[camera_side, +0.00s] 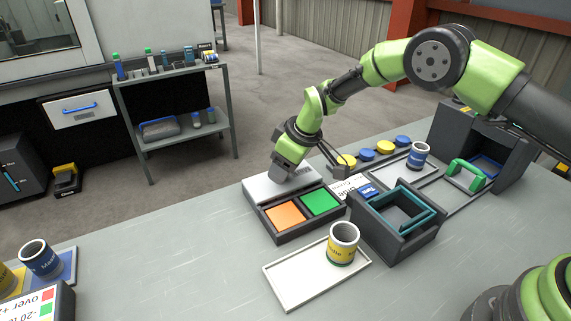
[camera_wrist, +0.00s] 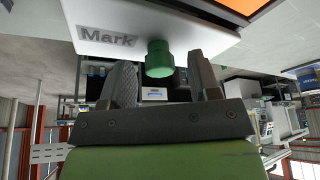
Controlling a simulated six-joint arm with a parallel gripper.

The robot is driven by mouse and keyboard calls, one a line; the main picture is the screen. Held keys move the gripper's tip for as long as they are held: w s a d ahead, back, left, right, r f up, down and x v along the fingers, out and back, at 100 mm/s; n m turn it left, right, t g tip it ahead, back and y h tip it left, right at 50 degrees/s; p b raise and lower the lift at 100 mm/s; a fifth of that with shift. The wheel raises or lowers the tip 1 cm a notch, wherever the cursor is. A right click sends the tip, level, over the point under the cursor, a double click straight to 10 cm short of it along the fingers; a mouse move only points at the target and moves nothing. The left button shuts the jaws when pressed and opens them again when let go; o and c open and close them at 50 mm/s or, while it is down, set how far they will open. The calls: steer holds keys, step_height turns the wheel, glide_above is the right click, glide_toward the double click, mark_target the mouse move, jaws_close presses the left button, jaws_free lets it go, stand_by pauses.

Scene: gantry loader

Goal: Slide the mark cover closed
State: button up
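The mark cover (camera_side: 262,187) is a pale plate at the back of a dark box (camera_side: 281,238), with the orange pad (camera_side: 286,215) and green pad (camera_side: 320,201) bare in front of it. In the wrist view the cover (camera_wrist: 205,40) carries the word "Mark" and a green knob (camera_wrist: 159,60). My gripper (camera_side: 291,172) is over the cover in the side view and hides part of it, including the knob. In the wrist view my gripper (camera_wrist: 162,75) is open, with its fingers on either side of the knob and a visible gap at each side.
A teal-framed bin (camera_side: 400,235) stands right of the box. A yellow-labelled can (camera_side: 342,244) stands on a white tray (camera_side: 290,287) in front. Yellow and blue discs (camera_side: 384,147) lie behind. The left part of the table is mostly clear.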

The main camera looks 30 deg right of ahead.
mark_target(289, 190)
jaws_close()
steer(key=shift+s+a, duration=0.15)
steer(key=shift+s, duration=2.15)
steer(key=shift+o, duration=0.5)
jaws_free()
steer(key=v, duration=1)
steer(key=shift+w, duration=0.1)
